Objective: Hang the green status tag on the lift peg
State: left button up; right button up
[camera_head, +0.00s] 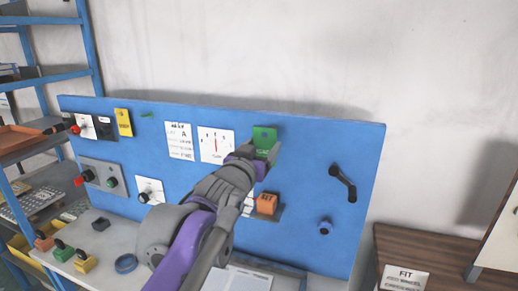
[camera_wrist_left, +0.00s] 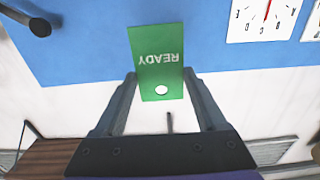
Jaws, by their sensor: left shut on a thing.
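The green status tag (camera_head: 265,137) is at the upper right part of the blue panel in the head view. In the left wrist view the tag (camera_wrist_left: 158,48) reads READY upside down and has a round hole near its lower edge. My left gripper (camera_head: 262,157) is shut on the tag by its sides; its fingers (camera_wrist_left: 160,76) flank it in the wrist view. My right gripper is out of view.
The blue panel (camera_head: 350,240) carries a yellow tag (camera_head: 124,122), white cards (camera_head: 216,145), an orange block (camera_head: 266,204), a black crank handle (camera_head: 343,182) and knobs. Several coloured blocks (camera_head: 63,250) and a blue ring (camera_head: 126,264) lie on the bench at left.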

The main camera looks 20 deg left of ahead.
pick_arm(q)
jog(key=shift+w+d+f+p, duration=0.1)
jog(key=shift+w+f+p, duration=0.05)
jog(key=shift+w, duration=1.15)
jog(key=shift+w+f+p, duration=0.1)
jog(key=shift+w+p, duration=0.05)
jog(key=shift+w, duration=1.1)
jog(key=shift+w+f, duration=0.35)
jog(key=shift+w, duration=0.35)
jog(key=o, duration=1.1)
jog(key=shift+c, duration=0.2)
